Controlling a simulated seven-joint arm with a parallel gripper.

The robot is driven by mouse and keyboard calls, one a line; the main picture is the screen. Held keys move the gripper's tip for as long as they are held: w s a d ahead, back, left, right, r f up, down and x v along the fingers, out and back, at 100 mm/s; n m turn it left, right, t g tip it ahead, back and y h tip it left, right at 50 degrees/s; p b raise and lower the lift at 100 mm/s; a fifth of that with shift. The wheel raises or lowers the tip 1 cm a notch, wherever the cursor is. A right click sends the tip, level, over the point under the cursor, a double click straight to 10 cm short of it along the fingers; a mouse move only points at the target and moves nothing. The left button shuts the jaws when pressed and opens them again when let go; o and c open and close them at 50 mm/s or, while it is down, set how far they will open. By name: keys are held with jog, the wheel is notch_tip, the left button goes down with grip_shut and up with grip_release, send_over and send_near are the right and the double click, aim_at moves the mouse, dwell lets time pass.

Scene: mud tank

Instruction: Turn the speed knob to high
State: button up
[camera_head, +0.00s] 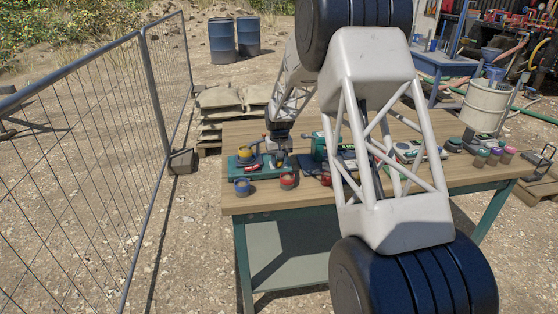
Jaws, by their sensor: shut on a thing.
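A small green device (243,164) with yellow and red parts stands at the left of the wooden table. My gripper (279,151) reaches down at the device's right end, behind the near arm links. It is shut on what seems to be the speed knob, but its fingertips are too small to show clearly. The knob itself is hidden at the fingers, and its setting cannot be read.
The wooden table (240,203) holds a blue cup (242,187), a red cup (288,181) and another green device (319,148). Several small jars and a pale bucket (485,105) are at the right. My arm hides the table's middle. A wire fence (75,170) runs along the left.

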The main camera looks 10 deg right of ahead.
aim_at(279, 161)
jog(key=m, duration=1)
jog(key=shift+r, duration=0.1)
dwell(0.3)
jog(key=o, duration=0.9)
jog(key=shift+r, duration=3.8)
jog(key=shift+r, duration=0.1)
